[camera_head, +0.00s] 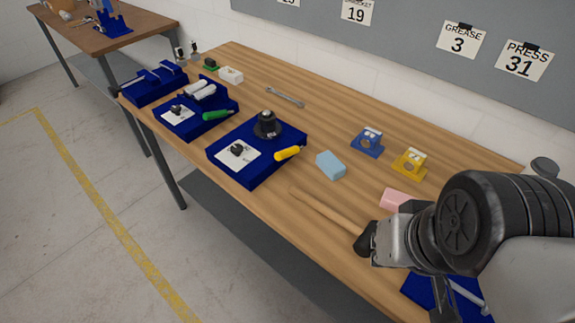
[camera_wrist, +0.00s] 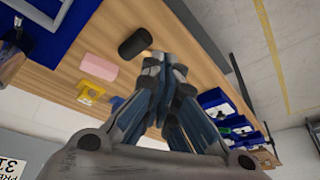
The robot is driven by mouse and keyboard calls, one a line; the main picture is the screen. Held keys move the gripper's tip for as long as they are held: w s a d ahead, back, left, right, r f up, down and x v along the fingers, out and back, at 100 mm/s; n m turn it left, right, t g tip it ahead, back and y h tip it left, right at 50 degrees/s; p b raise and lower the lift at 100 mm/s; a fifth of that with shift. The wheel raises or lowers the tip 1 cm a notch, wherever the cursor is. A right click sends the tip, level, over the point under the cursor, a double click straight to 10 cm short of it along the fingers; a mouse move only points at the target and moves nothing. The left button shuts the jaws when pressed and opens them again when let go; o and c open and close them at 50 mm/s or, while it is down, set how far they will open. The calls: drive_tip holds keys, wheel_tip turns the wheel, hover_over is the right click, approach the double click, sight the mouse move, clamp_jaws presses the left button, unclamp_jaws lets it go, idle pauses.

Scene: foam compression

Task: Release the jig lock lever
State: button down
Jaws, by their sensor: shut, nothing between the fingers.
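A blue fixture (camera_head: 425,291) sits at the lower right of the head view, mostly hidden by my arm, with a silver rod (camera_head: 468,295) beside it or on it. A blue frame (camera_wrist: 62,40) shows at the upper left of the wrist view. Two blue bases stand further left, one with a yellow handle (camera_head: 288,153), one with a green handle (camera_head: 216,115). I cannot tell which part is the jig lock lever. My gripper (camera_wrist: 168,68) is shut and empty in the wrist view, apart from the fixtures; its fingertips are hard to make out in the head view.
A mallet with a wooden handle (camera_head: 325,208) and black head (camera_wrist: 135,43) lies close to my gripper. A pink block (camera_head: 395,200), light blue block (camera_head: 331,165), yellow bracket (camera_head: 410,163) and blue bracket (camera_head: 367,142) stand on the wooden bench (camera_head: 330,110). A wrench (camera_head: 285,97) lies further back.

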drive_tip(key=w+a+m+g+y+p, duration=0.3)
drive_tip(key=w+a+m+y, duration=0.1)
drive_tip(key=w+a+m, duration=0.3)
drive_tip(key=m+t+y+p, duration=0.45)
drive_tip(key=m+y, duration=0.25)
drive_tip(key=m, duration=1.3)
approach(290, 153)
drive_tip(key=shift+g, duration=0.25)
drive_tip(key=s, duration=0.1)
drive_tip(key=s+f, duration=0.1)
drive_tip(key=s, duration=0.2)
drive_tip(key=shift+s+a+f, duration=0.3)
drive_tip(key=shift+a+f, duration=0.05)
drive_tip(key=b+x, duration=0.2)
drive_tip(key=x, duration=0.8)
drive_tip(key=shift+d+r+m, duration=0.1)
drive_tip(key=shift+r+m, duration=0.05)
drive_tip(key=shift+m, duration=0.15)
